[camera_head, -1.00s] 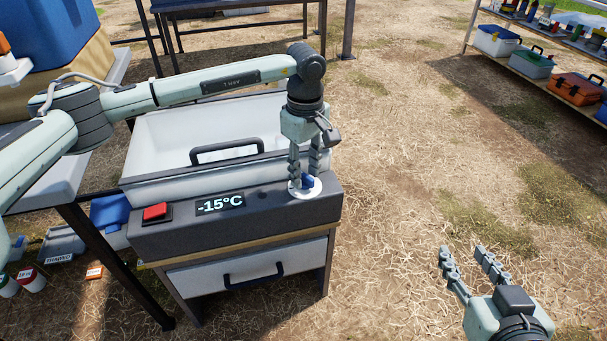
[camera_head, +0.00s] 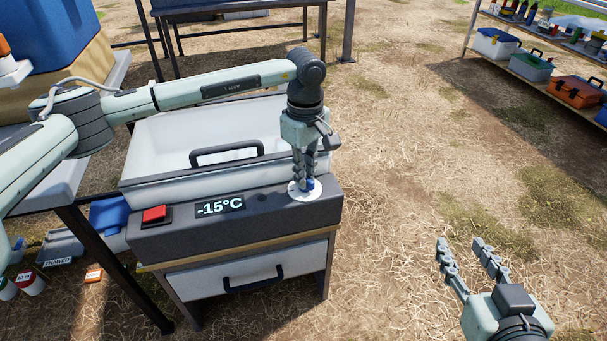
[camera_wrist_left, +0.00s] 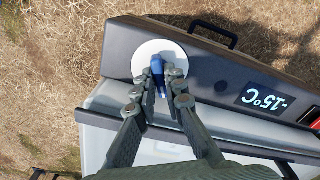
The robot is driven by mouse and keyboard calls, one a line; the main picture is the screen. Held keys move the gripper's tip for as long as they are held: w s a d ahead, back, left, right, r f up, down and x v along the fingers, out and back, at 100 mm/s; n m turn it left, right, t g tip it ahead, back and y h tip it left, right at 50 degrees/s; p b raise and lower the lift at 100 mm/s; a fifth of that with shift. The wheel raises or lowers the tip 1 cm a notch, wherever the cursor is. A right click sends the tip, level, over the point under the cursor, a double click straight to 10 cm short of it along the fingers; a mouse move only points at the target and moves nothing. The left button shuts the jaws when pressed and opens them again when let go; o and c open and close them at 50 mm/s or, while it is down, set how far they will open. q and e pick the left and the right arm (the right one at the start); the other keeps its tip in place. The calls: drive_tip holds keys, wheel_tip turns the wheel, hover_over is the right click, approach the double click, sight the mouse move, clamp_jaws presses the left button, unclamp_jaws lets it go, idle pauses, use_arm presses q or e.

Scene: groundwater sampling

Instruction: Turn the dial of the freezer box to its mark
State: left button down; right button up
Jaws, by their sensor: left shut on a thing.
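The freezer box (camera_head: 165,236) has a dark front panel with a display (camera_head: 220,205) reading -15°C and a red button (camera_head: 154,214). The dial is a blue knob (camera_wrist_left: 158,74) on a white round plate (camera_head: 297,196) at the panel's right end. My left gripper (camera_head: 304,178) points down over the dial and is shut on the blue knob; in the left wrist view its fingers (camera_wrist_left: 157,88) lie on both sides of it. The fingers hide part of the knob, and I cannot make out the mark. My right gripper (camera_head: 471,257) is open and empty above the ground at lower right.
The freezer's white lid with a black handle (camera_head: 227,152) lies behind the panel, under my left arm. A drawer handle (camera_head: 253,279) juts out below. A shelf with cool boxes (camera_head: 575,91) stands at far right. The ground between is clear.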

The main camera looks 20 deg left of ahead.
use_arm(q)
drive_tip(key=n, duration=0.6)
drive_tip(key=shift+p, duration=0.3)
drive_tip(key=n, duration=0.6)
drive_tip(key=shift+p, duration=0.4)
drive_tip(key=c, duration=1.5)
unclamp_jaws()
drive_tip(key=shift+c, duration=0.2)
